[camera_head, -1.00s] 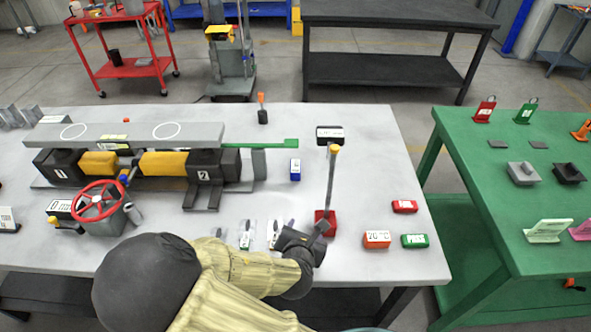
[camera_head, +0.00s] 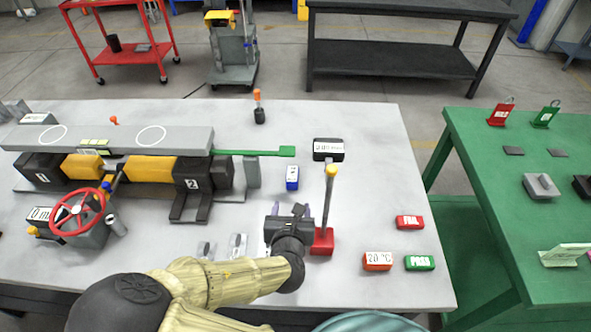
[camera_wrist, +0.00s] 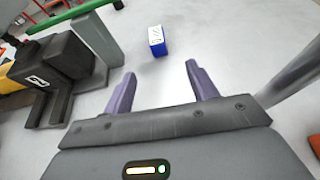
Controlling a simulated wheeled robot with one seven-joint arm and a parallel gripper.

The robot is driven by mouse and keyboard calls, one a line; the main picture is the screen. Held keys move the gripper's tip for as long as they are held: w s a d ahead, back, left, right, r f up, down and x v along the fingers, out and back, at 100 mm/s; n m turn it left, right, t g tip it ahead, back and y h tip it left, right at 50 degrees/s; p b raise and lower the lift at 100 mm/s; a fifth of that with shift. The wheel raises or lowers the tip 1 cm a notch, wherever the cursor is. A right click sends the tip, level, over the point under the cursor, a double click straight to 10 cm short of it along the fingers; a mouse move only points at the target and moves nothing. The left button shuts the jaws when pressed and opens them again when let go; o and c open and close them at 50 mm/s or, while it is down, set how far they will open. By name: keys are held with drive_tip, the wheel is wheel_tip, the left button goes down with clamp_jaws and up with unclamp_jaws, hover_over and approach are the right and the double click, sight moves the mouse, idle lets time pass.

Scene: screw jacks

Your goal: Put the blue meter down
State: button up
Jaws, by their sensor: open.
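The blue meter (camera_head: 292,178) stands on the white tabletop, to the right of the jack with the number 2. In the wrist view the blue meter (camera_wrist: 157,41) is upright, with a white label on its face. My gripper (camera_head: 288,210) is open and empty, a little nearer to me than the meter. In the wrist view its two purple fingertips (camera_wrist: 160,80) are spread apart, with the meter beyond them and not touching them.
A tall grey post on a red base (camera_head: 322,241) stands just right of my gripper. A black labelled box (camera_head: 328,149) is behind it. Red FAIL (camera_head: 409,222), orange (camera_head: 377,261) and green PASS (camera_head: 419,263) blocks lie at the right. The green lever (camera_head: 270,152) reaches towards the meter.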

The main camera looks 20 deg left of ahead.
drive_tip(key=shift+w+a, duration=0.1)
drive_tip(key=shift+w, duration=0.1)
drive_tip(key=shift+r, duration=0.1)
approach(292, 175)
drive_tip(key=x, duration=0.5)
drive_tip(key=shift+d, duration=0.3)
drive_tip(key=shift+s, duration=0.15)
drive_tip(key=shift+w+a, duration=0.1)
drive_tip(key=shift+w, duration=0.25)
drive_tip(key=x, duration=0.2)
drive_tip(key=p+x, duration=0.1)
drive_tip(key=x, duration=0.1)
drive_tip(key=shift+w+a+f, duration=0.25)
drive_tip(key=shift+a, duration=0.05)
